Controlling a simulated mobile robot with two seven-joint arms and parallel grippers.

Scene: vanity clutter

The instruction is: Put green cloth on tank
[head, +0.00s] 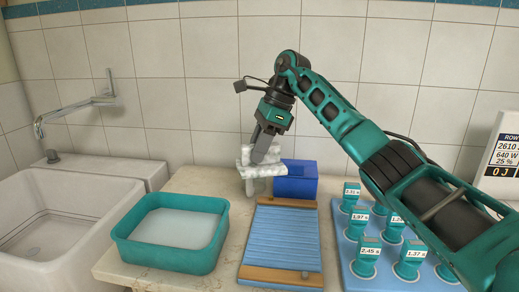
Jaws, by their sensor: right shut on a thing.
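My right gripper (263,146) points down and is shut on a white, mottled, lumpy thing (258,171) that could be folded cloth. This white thing is at the back of the counter, behind the blue ribbed board and beside a dark blue box (297,184). I cannot tell whether it rests on something or hangs. I see no clearly green cloth. A teal open basin (122,236) with pale contents stands left of the board; I cannot tell whether it is the tank. My left gripper is not in view.
The blue ribbed board (281,236) with wooden ends lies mid-counter. Several teal labelled containers (367,252) stand on a blue base at right, under my right arm. A white sink (60,225) with a faucet (75,112) is at left. A display panel (505,150) is at the right edge.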

